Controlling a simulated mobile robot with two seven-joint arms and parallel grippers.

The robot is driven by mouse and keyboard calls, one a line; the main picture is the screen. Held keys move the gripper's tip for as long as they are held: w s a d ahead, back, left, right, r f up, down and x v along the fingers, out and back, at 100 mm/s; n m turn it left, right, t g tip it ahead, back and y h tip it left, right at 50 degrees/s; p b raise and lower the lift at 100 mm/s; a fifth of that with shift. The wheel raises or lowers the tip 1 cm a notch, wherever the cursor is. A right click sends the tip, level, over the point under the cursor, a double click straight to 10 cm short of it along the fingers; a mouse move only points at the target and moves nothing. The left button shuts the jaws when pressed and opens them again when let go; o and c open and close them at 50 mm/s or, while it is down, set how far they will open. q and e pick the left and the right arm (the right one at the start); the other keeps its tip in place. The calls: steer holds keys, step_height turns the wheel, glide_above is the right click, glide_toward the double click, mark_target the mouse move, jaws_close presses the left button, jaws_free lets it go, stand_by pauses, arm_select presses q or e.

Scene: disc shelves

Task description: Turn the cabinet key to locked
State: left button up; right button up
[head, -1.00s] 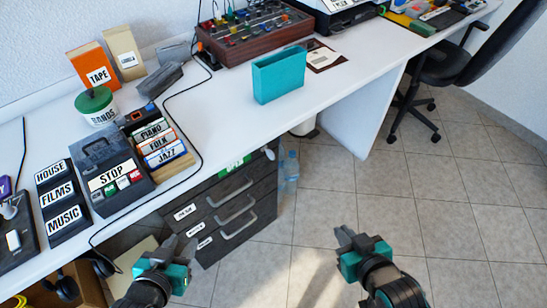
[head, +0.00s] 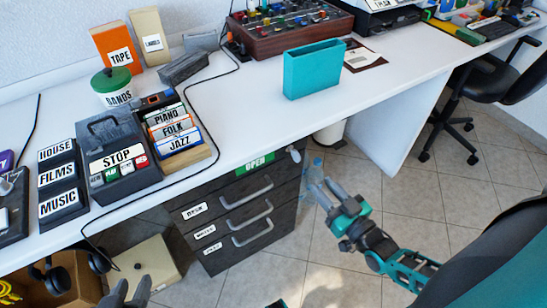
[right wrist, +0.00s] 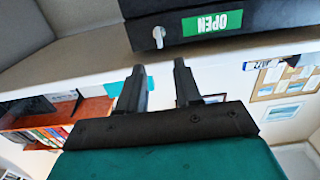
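The dark drawer cabinet (head: 240,212) stands under the desk, with a green OPEN label (head: 255,164) on its top strip. The silver key (head: 294,154) is at the top right of that strip. In the right wrist view the key (right wrist: 158,36) and the upside-down OPEN label (right wrist: 212,22) show beyond the fingertips. My right gripper (head: 318,178) is open and empty, to the right of and below the key, apart from it. It also shows in the right wrist view (right wrist: 160,75). My left gripper (head: 128,291) is open at the bottom left, partly cut off.
The white desk top (head: 245,105) juts above the cabinet. A teal holder (head: 315,70) stands on it near the front edge. A white desk panel (head: 400,120) is to the right. A cardboard box (head: 75,285) and a beige case (head: 145,272) sit on the floor left of the cabinet.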

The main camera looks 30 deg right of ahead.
mark_target(299, 159)
steer(key=w, duration=0.4)
steer(key=w+b, duration=0.1)
steer(key=w, duration=0.3)
steer(key=w+a+b, duration=0.1)
steer(key=w, duration=0.4)
steer(key=shift+s, duration=0.1)
jaws_close()
